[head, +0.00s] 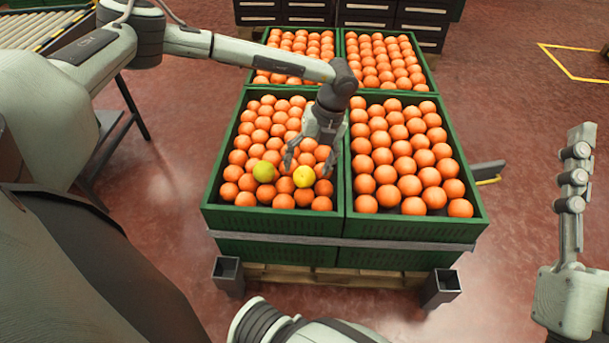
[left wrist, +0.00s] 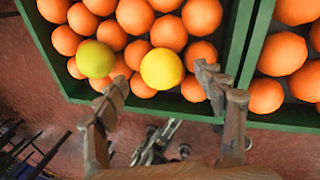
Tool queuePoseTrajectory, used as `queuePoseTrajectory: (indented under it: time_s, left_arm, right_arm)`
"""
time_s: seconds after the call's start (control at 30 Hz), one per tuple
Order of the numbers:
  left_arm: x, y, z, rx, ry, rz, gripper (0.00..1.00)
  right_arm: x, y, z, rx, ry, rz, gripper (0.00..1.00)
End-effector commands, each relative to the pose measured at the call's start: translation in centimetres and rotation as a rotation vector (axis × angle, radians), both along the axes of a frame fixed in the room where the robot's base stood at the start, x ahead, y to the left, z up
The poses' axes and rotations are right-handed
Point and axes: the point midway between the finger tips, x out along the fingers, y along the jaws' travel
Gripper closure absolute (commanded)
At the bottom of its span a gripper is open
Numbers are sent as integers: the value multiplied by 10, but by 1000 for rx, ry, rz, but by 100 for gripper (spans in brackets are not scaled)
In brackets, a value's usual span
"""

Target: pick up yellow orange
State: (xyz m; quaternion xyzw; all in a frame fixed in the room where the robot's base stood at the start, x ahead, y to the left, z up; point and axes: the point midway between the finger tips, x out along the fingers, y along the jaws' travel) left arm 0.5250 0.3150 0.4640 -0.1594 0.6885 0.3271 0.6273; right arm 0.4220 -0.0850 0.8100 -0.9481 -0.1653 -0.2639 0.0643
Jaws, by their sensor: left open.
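The yellow orange (head: 303,177) lies on top of the other oranges near the front of the front-left green crate (head: 270,222). In the left wrist view the yellow orange (left wrist: 162,69) shows whole, just beyond and between my fingertips. A greener, yellow-green fruit (head: 264,171) lies to its left, and it also shows in the left wrist view (left wrist: 95,59). My left gripper (head: 308,163) is open and points down over the crate, close to the yellow orange. Its open fingers (left wrist: 163,82) hold nothing.
The front-right green crate (head: 420,231) and two crates behind hold orange fruit. The crate walls rise around the fruit, with a divider to the right of my left gripper. Dark drawers (head: 425,28) stand behind. A roller conveyor (head: 40,28) is at the far left.

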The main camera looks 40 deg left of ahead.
Motion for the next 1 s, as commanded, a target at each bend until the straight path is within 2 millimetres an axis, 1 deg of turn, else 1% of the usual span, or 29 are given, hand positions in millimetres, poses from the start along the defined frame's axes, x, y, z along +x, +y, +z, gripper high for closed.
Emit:
queuePoseTrajectory:
  time_s: [0.03, 0.13, 0.23, 0.43, 0.47, 0.87, 0.9, 1.0]
  left_arm:
    - [-2, 2, -10, 0, 1, 1, 30]
    - [-4, 4, -20, 0, 1, 1, 30]
    - [-4, 4, -24, -1, -1, 0, 30]
    - [-4, 4, -24, -2, -1, -1, 30]
    - [-4, 4, -24, -2, -1, -1, 32]
    - [-4, 4, -24, -2, 0, -1, 82]
    - [-4, 4, -24, -2, 0, -1, 85]
    - [-4, 4, -24, -2, 0, -1, 85]
  right_arm:
    - [-1, -1, 1, 7, -19, -2, 60]
    - [-3, -3, 5, 16, -50, -4, 60]
    - [-5, -4, 8, 21, -66, -5, 60]
    - [-5, -4, 8, 22, -67, -5, 60]
    - [-5, -4, 8, 22, -67, -5, 60]
    - [-4, -4, 8, 21, -67, -7, 60]
    - [-4, -4, 8, 21, -67, -7, 60]
    - [-4, -4, 8, 21, -66, -7, 60]
